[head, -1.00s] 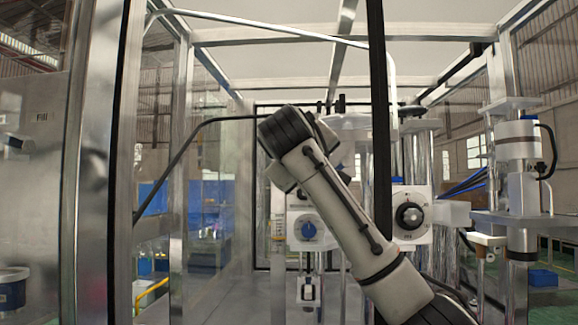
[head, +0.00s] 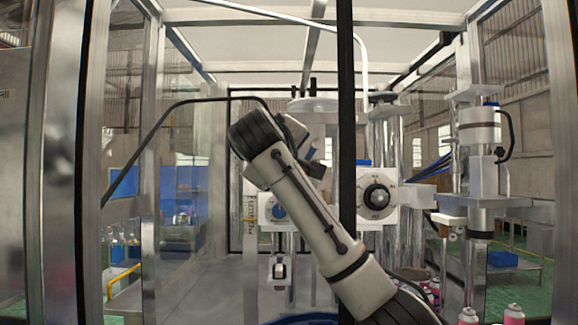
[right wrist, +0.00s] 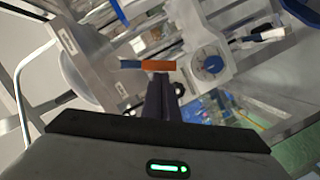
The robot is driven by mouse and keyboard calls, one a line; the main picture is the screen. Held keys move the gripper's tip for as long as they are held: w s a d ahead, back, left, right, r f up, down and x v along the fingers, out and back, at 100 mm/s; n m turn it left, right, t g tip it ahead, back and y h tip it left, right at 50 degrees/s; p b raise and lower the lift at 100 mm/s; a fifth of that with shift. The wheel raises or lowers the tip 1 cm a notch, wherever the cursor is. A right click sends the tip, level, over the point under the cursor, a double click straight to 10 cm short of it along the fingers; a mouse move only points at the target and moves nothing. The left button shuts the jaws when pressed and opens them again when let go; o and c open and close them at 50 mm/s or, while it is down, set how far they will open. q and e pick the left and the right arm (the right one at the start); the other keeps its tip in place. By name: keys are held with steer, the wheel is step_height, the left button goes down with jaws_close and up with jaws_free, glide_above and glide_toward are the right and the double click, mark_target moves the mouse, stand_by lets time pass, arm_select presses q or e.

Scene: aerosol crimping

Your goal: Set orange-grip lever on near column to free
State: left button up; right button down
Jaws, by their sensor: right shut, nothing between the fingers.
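The orange-grip lever (right wrist: 158,66) shows in the right wrist view, its orange bar lying crosswise just beyond my fingertips, with a blue part at its left end. My right gripper (right wrist: 160,84) is shut and empty, its fingertips close below the orange grip. I cannot tell whether they touch it. In the head view my right arm rises from the lower right and hides its own gripper and the lever. My left gripper is in neither view.
A blue dial (head: 278,211) and a black dial (head: 377,196) sit on white housings behind my arm. A blue knob (right wrist: 208,65) is right of the lever in the right wrist view. A dark upright post (head: 346,120) crosses the head view. Pink-and-white cans (head: 514,314) stand lower right.

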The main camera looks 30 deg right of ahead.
steer(key=s+a+r, duration=0.3)
steer(key=s+a, duration=0.2)
steer(key=a, duration=0.4)
steer(key=shift+s+a, duration=0.25)
steer(key=shift+a, duration=0.15)
steer(key=shift+r, duration=0.1)
stand_by(0.4)
